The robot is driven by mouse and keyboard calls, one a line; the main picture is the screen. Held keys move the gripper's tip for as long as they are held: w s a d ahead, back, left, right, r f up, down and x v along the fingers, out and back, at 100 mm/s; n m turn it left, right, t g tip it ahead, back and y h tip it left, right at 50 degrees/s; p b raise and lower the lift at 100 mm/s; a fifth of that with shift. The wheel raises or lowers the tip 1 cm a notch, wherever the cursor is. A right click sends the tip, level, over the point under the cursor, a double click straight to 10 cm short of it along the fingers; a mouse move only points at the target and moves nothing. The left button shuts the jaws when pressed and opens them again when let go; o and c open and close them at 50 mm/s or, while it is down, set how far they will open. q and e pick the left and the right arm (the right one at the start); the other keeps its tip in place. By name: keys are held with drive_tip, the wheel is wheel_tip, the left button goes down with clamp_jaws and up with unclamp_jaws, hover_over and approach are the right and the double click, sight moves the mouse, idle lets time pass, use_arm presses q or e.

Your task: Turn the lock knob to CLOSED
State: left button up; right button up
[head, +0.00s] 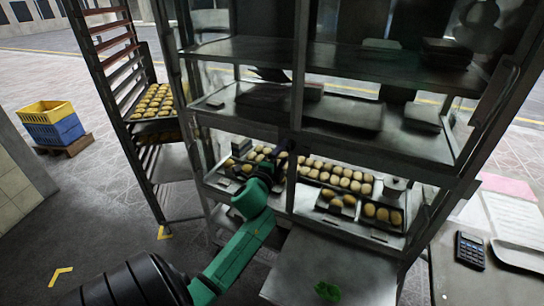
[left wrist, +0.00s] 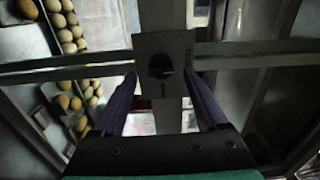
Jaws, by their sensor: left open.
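In the left wrist view a dark grey plate (left wrist: 178,44) is fixed on a metal post, with a round black lock knob (left wrist: 160,68) at its middle. Small marks show near the plate's right edge, too small to read. My left gripper (left wrist: 160,78) is open, with one purple finger on each side of the plate's lower part and the knob between them in the picture. I cannot tell whether the fingers touch it. In the head view my left gripper (head: 278,168) is beside the rack's front post, and the knob is hidden there. My right gripper is not in view.
A metal shelf rack (head: 298,75) holds trays of rolls (head: 345,180); its posts and shelf edges surround the left gripper. A tall tray trolley (head: 113,60) stands left. A calculator (head: 470,250) lies on the right table. Yellow and blue crates (head: 52,123) stand far left.

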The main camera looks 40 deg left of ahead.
use_arm(q)
drive_tip(key=b+v, duration=0.1)
drive_tip(key=v, duration=1)
drive_tip(key=shift+b, duration=0.35)
drive_tip(key=shift+s, duration=0.1)
